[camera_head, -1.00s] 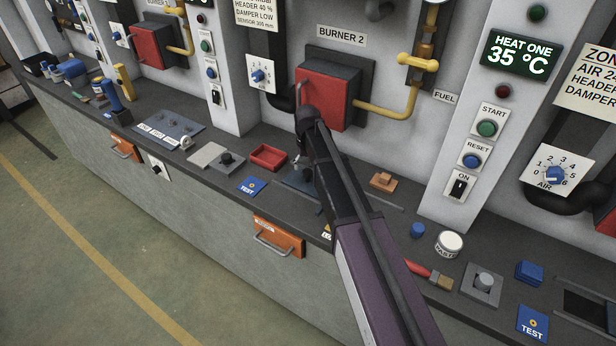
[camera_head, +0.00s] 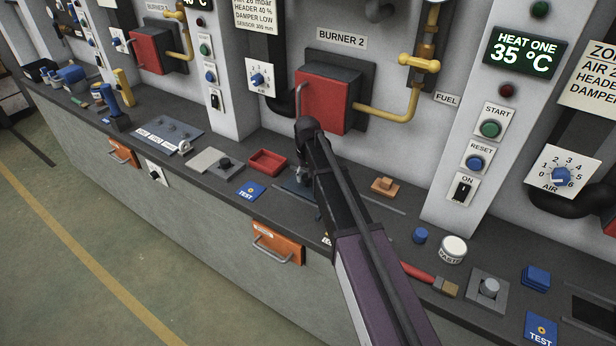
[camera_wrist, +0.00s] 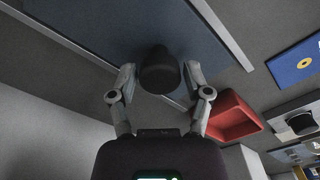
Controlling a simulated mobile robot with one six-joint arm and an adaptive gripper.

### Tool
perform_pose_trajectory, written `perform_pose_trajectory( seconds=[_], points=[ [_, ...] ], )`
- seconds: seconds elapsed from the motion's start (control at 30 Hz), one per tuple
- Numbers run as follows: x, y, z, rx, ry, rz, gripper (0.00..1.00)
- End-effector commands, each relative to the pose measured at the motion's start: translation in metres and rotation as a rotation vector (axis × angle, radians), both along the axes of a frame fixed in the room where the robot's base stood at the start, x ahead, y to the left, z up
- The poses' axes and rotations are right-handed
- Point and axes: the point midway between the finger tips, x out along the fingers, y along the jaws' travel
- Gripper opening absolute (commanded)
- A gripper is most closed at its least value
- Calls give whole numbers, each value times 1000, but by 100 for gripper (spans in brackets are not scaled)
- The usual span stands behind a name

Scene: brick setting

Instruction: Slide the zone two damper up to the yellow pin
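A dark round knob (camera_wrist: 159,72) stands on a blue-grey plate (camera_wrist: 110,30) in the wrist view. It appears to be the damper's handle. My gripper (camera_wrist: 161,80) is open, with one finger on each side of the knob and a narrow gap visible at each side. In the head view, the blue-grey plate (camera_head: 290,188) lies on the counter below burner 2, largely hidden behind my arm. My gripper is low over it there, mostly hidden by my own arm. I cannot make out a yellow pin at this plate in either view.
A red tray (camera_head: 267,162) sits left of the plate, also in the wrist view (camera_wrist: 234,116). An orange-brown block (camera_head: 384,187) lies to its right. The red burner box (camera_head: 324,100) and yellow pipe (camera_head: 388,110) stand behind. A blue TEST card (camera_head: 249,191) lies near the front edge.

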Motion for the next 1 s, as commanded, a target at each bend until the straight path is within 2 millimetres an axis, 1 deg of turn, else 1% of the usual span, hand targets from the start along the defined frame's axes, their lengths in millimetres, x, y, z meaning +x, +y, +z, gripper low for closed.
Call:
perform_pose_trajectory(
  seconds=[0.03,0.07,0.1,0.13,0.17,0.27,0.33,0.5,0.57,0.83,0.87,0.9,0.97,1.0],
  points=[
    [0,0,0,0,0,0,33],
    [0,0,0,0,0,0,24],
    [0,0,0,0,0,0,12],
    [0,0,0,0,0,0,3],
    [0,0,0,0,0,0,0],
    [-1,-1,0,0,0,0,0],
    [-4,-4,0,0,0,-1,0],
    [-17,-23,0,0,0,-1,0],
    [-20,-28,0,0,0,-1,0],
    [-19,-28,0,0,1,0,0],
    [-19,-28,0,0,1,0,53],
    [-19,-28,0,0,1,0,65],
    [-19,-28,0,0,1,0,83],
    [-19,-28,0,0,1,0,83]
  ],
)
